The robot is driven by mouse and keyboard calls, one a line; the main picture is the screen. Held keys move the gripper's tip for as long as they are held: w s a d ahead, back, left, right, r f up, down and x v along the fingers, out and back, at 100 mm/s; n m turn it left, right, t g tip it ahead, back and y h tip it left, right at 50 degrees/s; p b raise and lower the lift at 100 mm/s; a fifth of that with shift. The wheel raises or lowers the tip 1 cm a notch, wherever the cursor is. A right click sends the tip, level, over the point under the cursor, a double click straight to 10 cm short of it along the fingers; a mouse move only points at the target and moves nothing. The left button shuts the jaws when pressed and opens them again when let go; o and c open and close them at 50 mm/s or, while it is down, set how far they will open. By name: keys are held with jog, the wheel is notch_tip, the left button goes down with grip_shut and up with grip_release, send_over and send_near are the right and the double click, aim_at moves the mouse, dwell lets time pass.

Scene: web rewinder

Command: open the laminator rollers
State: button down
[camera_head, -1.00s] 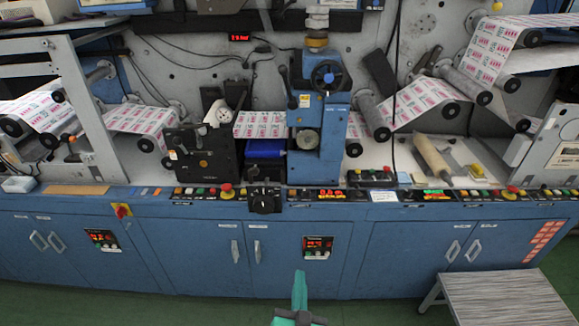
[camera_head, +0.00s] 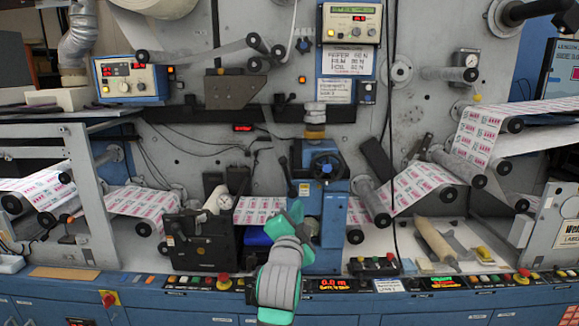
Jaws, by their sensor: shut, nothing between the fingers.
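The laminator unit is a blue upright housing (camera_head: 333,199) at the middle of the machine. A dark handwheel (camera_head: 327,166) sits on its upper front. A black lever (camera_head: 287,174) with a round knob stands at its upper left side. My teal and grey gripper (camera_head: 294,213) is shut and empty. It appears in front of the housing's lower left side, below the lever. I cannot tell from this view whether it touches anything. The gripper and wrist hide part of the housing's left side and of the blue block (camera_head: 256,236) beside it. The rollers inside the housing are not clearly visible.
A black unit with a dial (camera_head: 200,241) stands left of the laminator. Printed web (camera_head: 419,187) runs over rollers on both sides. A button panel (camera_head: 440,283) lines the front edge. A wooden-coloured roller tool (camera_head: 435,240) lies on the deck at right. A black cable hangs right of the housing.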

notch_tip(320, 180, up, 10)
jog(key=m, duration=0.2)
jog(key=shift+w+a, duration=0.2)
jog(key=shift+w, duration=0.25)
send_over(288, 177)
jog(key=s, duration=0.4)
jog(key=shift+w+d+f, duration=0.25)
jog(key=shift+f, duration=0.25)
jog(key=shift+a, duration=0.1)
